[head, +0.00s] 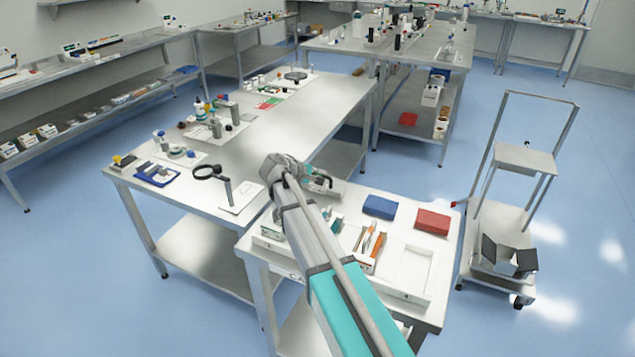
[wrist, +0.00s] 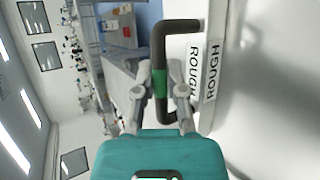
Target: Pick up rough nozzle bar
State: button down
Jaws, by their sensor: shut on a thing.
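The rough nozzle bar shows in the wrist view as a dark U-shaped handle (wrist: 158,50) with a green band, beside a pale strip (wrist: 212,95) lettered ROUGH. My gripper (wrist: 165,86) is shut on the handle at its green band. A second ROUGH label (wrist: 192,68) shows on a white surface close by. In the head view my gripper (head: 318,181) is at the far edge of the white-topped table, partly hidden by my arm. Whether the bar touches the surface below cannot be told.
The white-topped table (head: 440,262) holds a blue box (head: 380,207), a red box (head: 432,222) and trays with small tools. A long steel table (head: 280,130) with a magnifier stand (head: 212,173) adjoins it. A trolley (head: 500,230) stands right, with floor between.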

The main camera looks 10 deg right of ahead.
jog(key=shift+r, duration=0.15)
notch_tip(320, 180, up, 3)
jog(key=p, duration=0.3)
jog(key=shift+r+p, duration=0.15)
jog(key=shift+p, duration=0.15)
jog(key=s+d+r+p, duration=0.1)
jog(key=s+r+p, duration=0.8)
jog(key=s, duration=0.5)
jog(key=shift+d+r, duration=0.15)
jog(key=shift+r, duration=0.1)
